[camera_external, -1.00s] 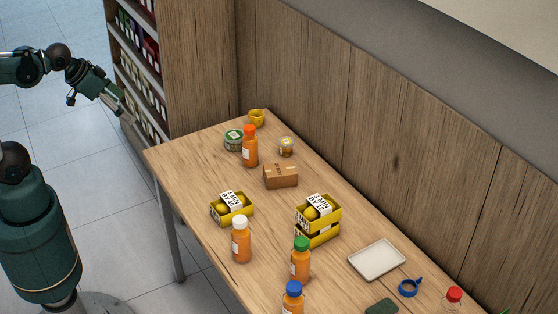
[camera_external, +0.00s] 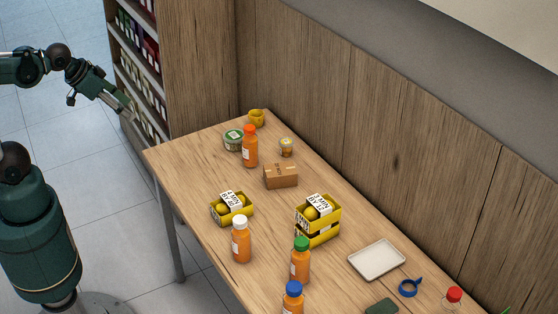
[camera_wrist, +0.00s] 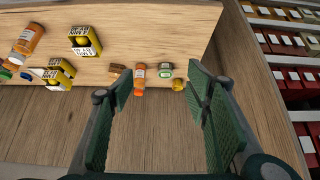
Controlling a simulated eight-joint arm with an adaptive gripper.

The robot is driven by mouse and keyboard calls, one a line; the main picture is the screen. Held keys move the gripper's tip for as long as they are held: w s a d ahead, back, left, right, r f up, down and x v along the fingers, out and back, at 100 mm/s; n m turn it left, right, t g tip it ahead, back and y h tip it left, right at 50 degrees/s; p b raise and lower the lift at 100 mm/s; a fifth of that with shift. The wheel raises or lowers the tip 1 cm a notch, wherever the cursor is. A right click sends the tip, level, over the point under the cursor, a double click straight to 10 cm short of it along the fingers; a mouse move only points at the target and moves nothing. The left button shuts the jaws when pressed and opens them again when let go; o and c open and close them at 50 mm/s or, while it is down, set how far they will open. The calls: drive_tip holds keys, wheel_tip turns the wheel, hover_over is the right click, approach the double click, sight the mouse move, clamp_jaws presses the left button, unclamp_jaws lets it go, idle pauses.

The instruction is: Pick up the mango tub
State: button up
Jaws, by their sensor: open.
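Two small tubs stand at the far end of the table. One is a white tub with a green band and lid (camera_external: 234,139), also in the wrist view (camera_wrist: 165,70). My gripper (camera_external: 126,110) is open and empty, left of the table's far end and apart from both tubs. In the wrist view its fingers (camera_wrist: 160,88) are spread wide, with the green-lidded tub beyond the gap.
An orange bottle (camera_external: 250,147) stands close to the green-lidded tub, with a yellow mug (camera_external: 257,118) behind. A cardboard box (camera_external: 280,176), yellow crates (camera_external: 318,236), more bottles and a white tray (camera_external: 377,260) occupy the nearer table. A wooden wall borders the right side; shelves stand behind.

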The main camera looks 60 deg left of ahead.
idle(0.3)
drive_tip(key=w+d+r+m+g+p, duration=0.1)
drive_tip(key=w+r+m, duration=0.15)
drive_tip(key=w, duration=0.45)
drive_tip(key=w+d+r+m+g, duration=0.1)
drive_tip(key=w+r+m, duration=0.15)
drive_tip(key=w, duration=0.35)
drive_tip(key=m+g+p, duration=0.4)
drive_tip(key=m+g, duration=0.1)
drive_tip(key=m, duration=0.8)
hover_over(286, 140)
drive_tip(key=f, duration=2.3)
drive_tip(key=shift+s+a+f, duration=0.15)
drive_tip(key=shift+a+f, duration=0.05)
drive_tip(key=shift+w+d+f+m, duration=0.15)
drive_tip(key=shift+w+f+m, duration=0.2)
drive_tip(key=shift+f, duration=0.35)
drive_tip(key=shift+s+f, duration=0.1)
drive_tip(key=shift+f, duration=1.15)
